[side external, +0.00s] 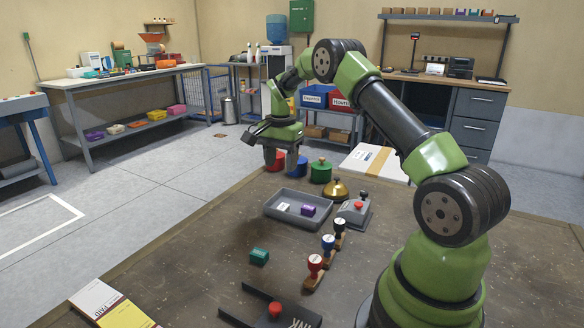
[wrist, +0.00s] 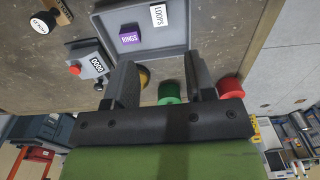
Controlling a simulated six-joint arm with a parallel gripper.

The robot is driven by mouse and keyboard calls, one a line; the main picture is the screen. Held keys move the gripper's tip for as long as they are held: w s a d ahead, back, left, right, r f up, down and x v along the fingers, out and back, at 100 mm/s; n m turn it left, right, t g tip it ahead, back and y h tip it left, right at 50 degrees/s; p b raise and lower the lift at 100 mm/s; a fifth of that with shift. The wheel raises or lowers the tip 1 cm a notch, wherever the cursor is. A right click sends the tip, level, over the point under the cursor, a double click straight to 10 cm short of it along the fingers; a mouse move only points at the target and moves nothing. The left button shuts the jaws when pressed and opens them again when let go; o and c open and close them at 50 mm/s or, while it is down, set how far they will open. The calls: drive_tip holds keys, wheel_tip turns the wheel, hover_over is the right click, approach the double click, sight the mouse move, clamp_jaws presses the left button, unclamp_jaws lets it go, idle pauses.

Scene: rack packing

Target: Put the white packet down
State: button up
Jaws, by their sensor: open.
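The white packet (side external: 284,207), labelled LOOPS, lies in the grey tray (side external: 268,211), beside a purple packet (side external: 308,210). In the wrist view the white packet (wrist: 158,15) is near the top, with the purple RINGS packet (wrist: 130,37) to its left. My gripper (side external: 285,163) is above the far part of the table, behind the tray and apart from the packet. In the wrist view its two fingers (wrist: 163,78) stand apart with nothing held between them.
Red (side external: 274,157), blue (side external: 297,168) and green (side external: 320,173) round things stand near my gripper. A gold bell (side external: 336,191) and a grey device (side external: 355,212) are right of the tray. Several stamps (side external: 316,266) and a green box (side external: 259,256) stand nearer.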

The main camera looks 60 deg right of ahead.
drive_tip(key=s+a+r+n+t, duration=0.35)
drive_tip(key=a+r+n, duration=0.25)
drive_tip(key=a+r, duration=0.8)
drive_tip(key=s+a+r+n+t+y, duration=0.1)
drive_tip(key=s+a+n, duration=0.2)
drive_tip(key=s, duration=0.6)
drive_tip(key=s+a+r+n+t+y, duration=0.1)
drive_tip(key=s+a+r+n+t, duration=0.1)
drive_tip(key=s+a+n, duration=0.2)
drive_tip(key=s+a, duration=0.3)
drive_tip(key=s, duration=0.2)
drive_tip(key=shift+a+r+n, duration=0.15)
drive_tip(key=shift+a+n, duration=0.15)
drive_tip(key=shift+t, duration=0.25)
